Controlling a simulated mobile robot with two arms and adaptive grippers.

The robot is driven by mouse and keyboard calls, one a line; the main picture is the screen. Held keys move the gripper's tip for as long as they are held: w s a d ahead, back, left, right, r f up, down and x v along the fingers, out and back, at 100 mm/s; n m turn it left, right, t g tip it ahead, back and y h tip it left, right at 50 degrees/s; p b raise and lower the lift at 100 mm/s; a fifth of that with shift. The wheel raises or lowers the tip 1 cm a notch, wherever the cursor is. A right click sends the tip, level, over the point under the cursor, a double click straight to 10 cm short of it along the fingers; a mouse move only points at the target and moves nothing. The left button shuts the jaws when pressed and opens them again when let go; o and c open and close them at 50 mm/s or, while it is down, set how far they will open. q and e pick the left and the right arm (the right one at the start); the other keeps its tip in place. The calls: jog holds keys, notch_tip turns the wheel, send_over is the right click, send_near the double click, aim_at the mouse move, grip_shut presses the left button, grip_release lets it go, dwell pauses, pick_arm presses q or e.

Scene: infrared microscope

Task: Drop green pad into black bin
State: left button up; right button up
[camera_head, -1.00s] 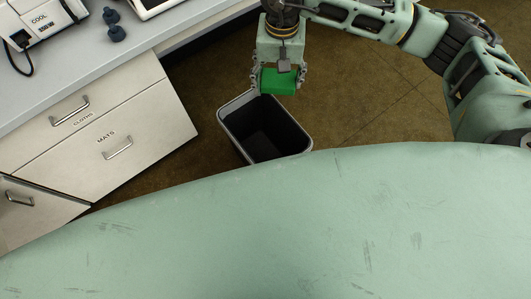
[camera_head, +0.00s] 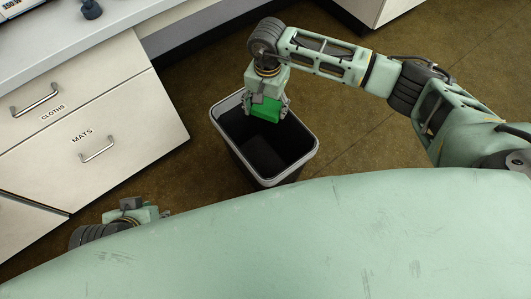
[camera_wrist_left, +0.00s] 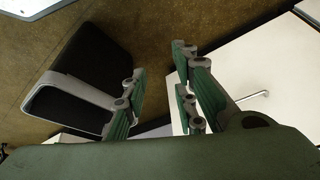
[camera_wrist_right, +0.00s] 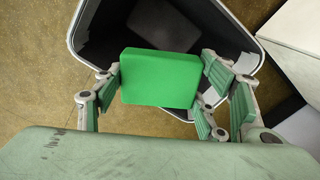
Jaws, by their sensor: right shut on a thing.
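The green pad (camera_head: 267,108) is held in my right gripper (camera_head: 266,106), over the opening of the black bin (camera_head: 262,179). The bin has a light grey rim and stands on the floor. In the right wrist view the pad (camera_wrist_right: 161,78) sits between the fingers (camera_wrist_right: 165,98), with the bin's dark inside (camera_wrist_right: 105,42) behind it. My left gripper is low at the left in the head view, with its fingers mostly hidden. In the left wrist view its fingers (camera_wrist_left: 160,90) are apart and empty. The bin (camera_wrist_left: 75,105) also shows there, to the left of the fingers.
A white cabinet with drawers marked CLOTHS and MATS (camera_head: 85,135) stands left of the bin, under a countertop (camera_head: 75,40). Brown floor (camera_head: 370,135) lies open to the right of the bin. My own pale green body fills the front.

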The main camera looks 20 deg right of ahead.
notch_tip(320, 180, down, 3)
jog(key=shift+r+b, duration=0.1)
jog(key=shift+b, duration=0.65)
pick_arm(q)
jog(key=w+d+r+t+h, duration=0.1)
jog(key=w+d+r+t, duration=0.1)
jog(key=w, duration=0.4)
jog(key=w+d+r+t+h+b, duration=0.1)
jog(key=w+d+r+t, duration=0.1)
jog(key=w+r+t, duration=0.3)
jog(key=shift+w+d+r+t, duration=0.2)
jog(key=shift+w+t, duration=0.1)
jog(key=shift+w, duration=0.6)
pick_arm(e)
jog(key=shift+f, duration=1.15)
jog(key=o, duration=1.2)
notch_tip(320, 180, up, 12)
